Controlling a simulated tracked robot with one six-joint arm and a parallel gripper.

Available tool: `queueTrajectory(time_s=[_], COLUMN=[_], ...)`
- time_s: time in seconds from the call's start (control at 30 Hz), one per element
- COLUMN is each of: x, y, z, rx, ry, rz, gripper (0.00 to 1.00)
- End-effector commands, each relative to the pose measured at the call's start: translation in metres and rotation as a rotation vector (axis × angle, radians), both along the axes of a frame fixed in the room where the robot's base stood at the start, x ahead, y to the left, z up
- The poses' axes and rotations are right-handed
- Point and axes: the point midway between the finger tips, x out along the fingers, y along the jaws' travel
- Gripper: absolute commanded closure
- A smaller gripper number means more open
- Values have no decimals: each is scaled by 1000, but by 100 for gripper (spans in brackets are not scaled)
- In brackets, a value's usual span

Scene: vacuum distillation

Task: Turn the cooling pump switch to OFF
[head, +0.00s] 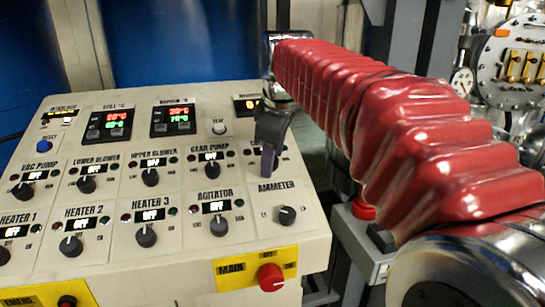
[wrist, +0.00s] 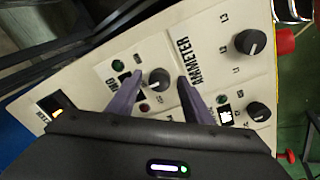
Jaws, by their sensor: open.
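The control panel (head: 130,215) carries rows of black rotary knobs with labels above them. In the head view my gripper (head: 268,160) hangs over the right end of the upper knob row, right of the gear pump knob (head: 211,166), and hides the switch there. In the wrist view a black knob (wrist: 159,81), beside a partly covered label ending in "ING", lies between the two purple fingertips. My gripper (wrist: 160,80) is open, one finger on each side of that knob, with visible gaps. The knob's small display is mostly hidden by a finger, so its setting is unreadable.
The ammeter knob (head: 287,215) sits just below my gripper. The agitator knob (head: 219,226) is to its lower left. A red main knob (head: 271,278) is on a yellow plate near the front edge. A red button (head: 362,209) stands right of the panel.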

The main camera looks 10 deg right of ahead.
Motion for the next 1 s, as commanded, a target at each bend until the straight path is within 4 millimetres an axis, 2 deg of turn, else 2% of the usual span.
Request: queueTrajectory(time_s=[0.2, 0.37, 1.0], x=[-1, -5, -47], y=[0, 0, 1], z=[2, 13, 108], rx=[-1, -1, 0], ry=[-1, -1, -2], rz=[0, 0, 0], gripper=[54, 54, 54])
